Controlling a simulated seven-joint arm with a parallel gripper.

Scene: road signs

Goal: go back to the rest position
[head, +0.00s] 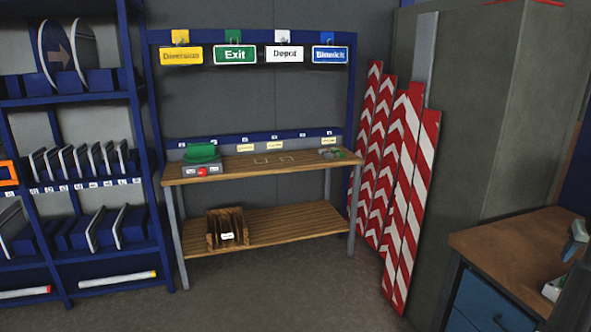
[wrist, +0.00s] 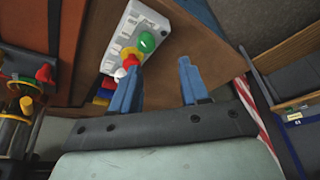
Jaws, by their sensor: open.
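My gripper (wrist: 158,83) shows in the wrist view with its two blue fingers spread apart. Nothing is held between them; brown surface shows in the gap. The left finger appears close to a pale grey holder (wrist: 185,42) with green, yellow, red and white rounded pieces at its side. I cannot tell whether the finger touches any of them. I cannot make out my gripper for certain in the head view.
A wooden bench (head: 310,168) stands at the back under hanging signs, with a green item on a small scale-like device (head: 202,168). Red-and-white boards (head: 408,190) lean by a grey cabinet (head: 500,110). A wooden-topped workbench (head: 510,245) is at right. The floor in front is clear.

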